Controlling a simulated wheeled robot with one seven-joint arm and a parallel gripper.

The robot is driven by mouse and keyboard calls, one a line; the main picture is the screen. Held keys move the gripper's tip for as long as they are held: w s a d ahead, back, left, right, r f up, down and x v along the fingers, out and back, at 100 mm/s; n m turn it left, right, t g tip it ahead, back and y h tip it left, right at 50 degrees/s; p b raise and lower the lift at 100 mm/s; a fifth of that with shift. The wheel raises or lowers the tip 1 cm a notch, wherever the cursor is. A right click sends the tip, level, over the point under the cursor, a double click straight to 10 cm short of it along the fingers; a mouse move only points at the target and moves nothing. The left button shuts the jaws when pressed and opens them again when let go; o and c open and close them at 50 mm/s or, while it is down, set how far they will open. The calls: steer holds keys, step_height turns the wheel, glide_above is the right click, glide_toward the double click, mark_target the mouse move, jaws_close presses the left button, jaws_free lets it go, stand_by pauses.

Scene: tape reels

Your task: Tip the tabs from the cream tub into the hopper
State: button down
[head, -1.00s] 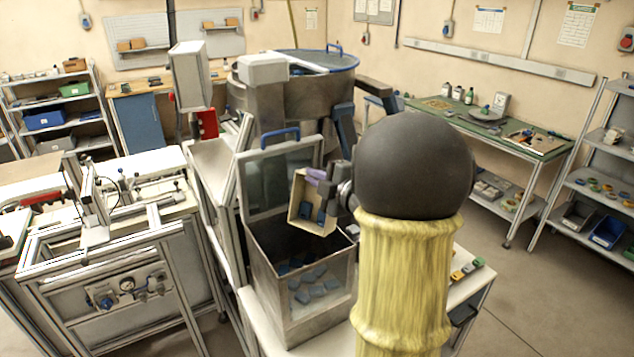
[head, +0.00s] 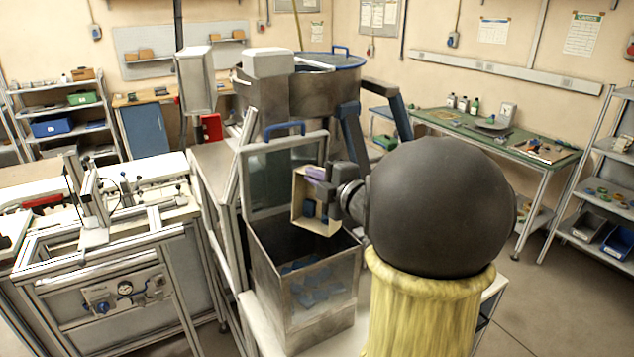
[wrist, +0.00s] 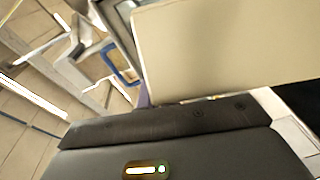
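The cream tub (head: 299,206) is held tilted on its side above the hopper, its open face toward the head camera. Blue tabs (head: 309,209) still show inside its lower part, and a purple patch shows near its upper edge. My gripper (head: 332,196) is at the tub's right wall and appears shut on it; the fingertips are partly hidden. In the wrist view the tub's cream outer wall (wrist: 230,50) fills the upper right. The hopper (head: 305,315) is an open metal box with a clear front and a raised lid (head: 285,175). Several blue tabs (head: 312,284) lie inside it.
A large round metal bowl machine (head: 315,95) stands behind the hopper. A framed bench (head: 130,260) is to the left. A green-topped table (head: 480,130) and shelves stand at the right. My arm hides the area right of the hopper.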

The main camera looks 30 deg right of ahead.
steer(key=s+a+f+n+t+b, duration=0.1)
steer(key=s+a+n+b, duration=0.2)
steer(key=b, duration=1.3)
steer(key=shift+s+a+f+n+t+y, duration=0.15)
steer(key=shift+a+f+n+t+y, duration=0.2)
steer(key=shift+a+n, duration=1)
steer(key=shift+r+m+g+y+p, duration=0.85)
steer(key=shift+m+p, duration=2.15)
steer(key=shift+p, duration=3.05)
steer(key=shift+r+m+g+y+p, duration=0.3)
steer(key=shift+r+m+g+p, duration=0.9)
steer(key=shift+m+p, duration=3.35)
steer(key=shift+r+m+g+y+p, duration=0.6)
steer(key=shift+m+g+p, duration=0.85)
steer(key=shift+p, duration=6.05)
steer(key=shift+s, duration=0.1)
